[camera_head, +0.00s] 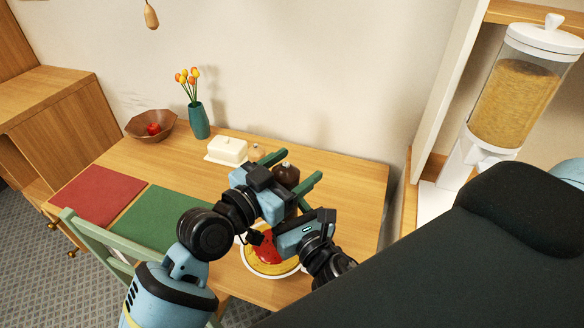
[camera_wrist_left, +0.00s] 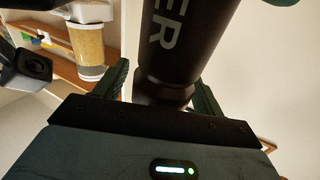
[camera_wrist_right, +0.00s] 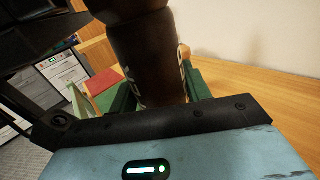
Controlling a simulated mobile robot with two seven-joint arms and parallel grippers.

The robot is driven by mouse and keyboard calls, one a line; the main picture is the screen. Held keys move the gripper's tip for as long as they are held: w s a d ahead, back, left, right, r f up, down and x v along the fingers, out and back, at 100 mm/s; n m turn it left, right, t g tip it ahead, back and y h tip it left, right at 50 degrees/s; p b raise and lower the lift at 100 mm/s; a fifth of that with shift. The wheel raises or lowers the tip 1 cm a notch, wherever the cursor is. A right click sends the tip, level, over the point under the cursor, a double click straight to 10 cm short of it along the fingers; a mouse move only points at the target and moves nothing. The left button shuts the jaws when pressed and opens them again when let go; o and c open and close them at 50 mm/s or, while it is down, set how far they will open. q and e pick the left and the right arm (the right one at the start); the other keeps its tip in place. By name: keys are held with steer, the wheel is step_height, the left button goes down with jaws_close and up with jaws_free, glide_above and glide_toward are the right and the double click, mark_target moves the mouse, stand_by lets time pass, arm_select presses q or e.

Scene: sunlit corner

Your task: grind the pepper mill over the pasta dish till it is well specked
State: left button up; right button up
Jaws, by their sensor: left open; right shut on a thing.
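The pasta dish (camera_head: 262,268) is a pale plate of yellow pasta and red sauce at the table's front, partly hidden by my grippers. Pepper specks cannot be made out. The pepper mill shows its dark brown top (camera_head: 286,174) in the head view; its dark body with lettering fills the upper middle of the left wrist view (camera_wrist_left: 185,45) and the right wrist view (camera_wrist_right: 148,55). My right gripper (camera_wrist_right: 158,92) is shut on the mill, close to the dish. My left gripper (camera_head: 303,163) is open, its green fingers (camera_wrist_left: 118,78) either side of the mill.
A white butter dish (camera_head: 226,151) and a small wooden shaker (camera_head: 256,153) stand behind the grippers. A vase of tulips (camera_head: 198,120) and a wooden bowl (camera_head: 150,127) are farther back. Red (camera_head: 97,195) and green (camera_head: 158,217) mats lie left. A dispenser (camera_head: 512,100) stands right.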

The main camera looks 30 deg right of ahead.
arm_select(q)
steer(key=c, duration=1)
steer(key=shift+s+d+m+g, duration=0.15)
steer(key=shift+m+g, duration=0.25)
steer(key=shift+g, duration=0.2)
steer(key=shift+g, duration=0.3)
steer(key=shift+s+f+m+g+h, duration=0.15)
steer(key=shift+m+g+h, duration=0.15)
steer(key=shift+m+g, duration=1.3)
steer(key=shift+s+a+m+g+y, duration=0.1)
steer(key=shift+m+g+y, duration=0.25)
steer(key=shift+m+g, duration=0.9)
steer(key=shift+s+a+m+g+y, duration=0.1)
steer(key=shift+m+g+y, duration=0.25)
steer(key=shift+g, duration=1.7)
steer(key=shift+m, duration=0.3)
steer(key=o, duration=1)
steer(key=shift+s, duration=0.1)
